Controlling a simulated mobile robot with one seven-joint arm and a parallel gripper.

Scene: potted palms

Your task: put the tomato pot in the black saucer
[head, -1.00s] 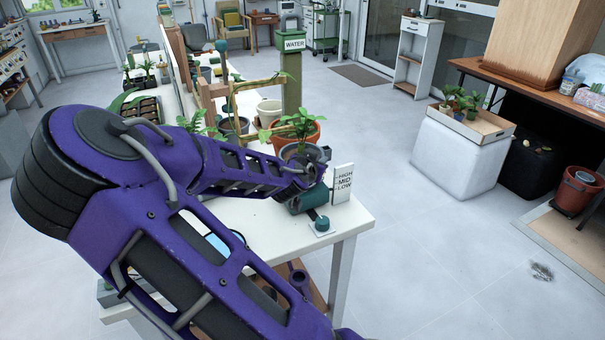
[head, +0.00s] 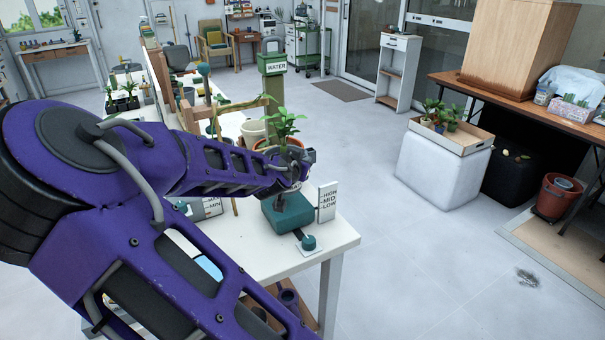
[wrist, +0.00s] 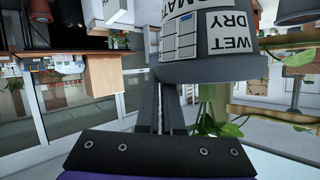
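The tomato pot is a grey pot with a white label reading "WET" and "DRY"; it fills the upper right of the wrist view (wrist: 205,55), which is upside down. Its stem and leaves hang below the rim there. In the head view its green plant (head: 285,125) rises above my gripper (head: 303,167), and the pot is mostly hidden by the arm. My gripper's dark fingers (wrist: 165,100) are close together at the pot's rim, and appear shut on it. It is over the white table, above a teal box. I cannot make out the black saucer.
The teal box (head: 287,215) has a HIGH/MID/LOW sign (head: 327,202) and a lever (head: 308,243). Free floor lies right, before a white block with a plant tray (head: 465,143).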

